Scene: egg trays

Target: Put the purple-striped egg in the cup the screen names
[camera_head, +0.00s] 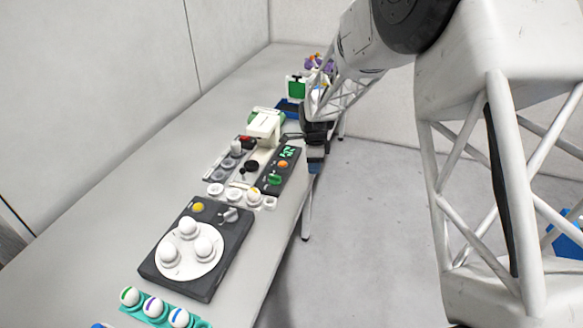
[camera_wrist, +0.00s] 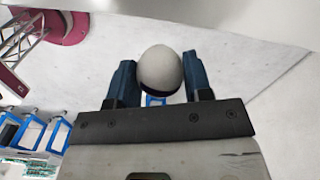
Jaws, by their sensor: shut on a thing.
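My gripper (camera_wrist: 158,72) is shut on a pale egg (camera_wrist: 161,64), with one blue finger on each side. In the head view my gripper (camera_head: 316,162) hangs by the table's right edge, and the held egg cannot be made out. A purple-striped egg (camera_head: 153,307) sits in the teal tray (camera_head: 201,324) at the front, between a green-striped egg (camera_head: 130,296) and a blue-striped egg (camera_head: 179,317). A small green-lit display (camera_head: 287,152) is too small to read for certain.
A dark device (camera_head: 226,258) with a white turntable carries several white rounded pieces. Small white cups (camera_head: 215,189) stand in a row behind it. A cream machine (camera_head: 265,124) and a green panel (camera_head: 297,87) stand farther back. The table's left side is clear.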

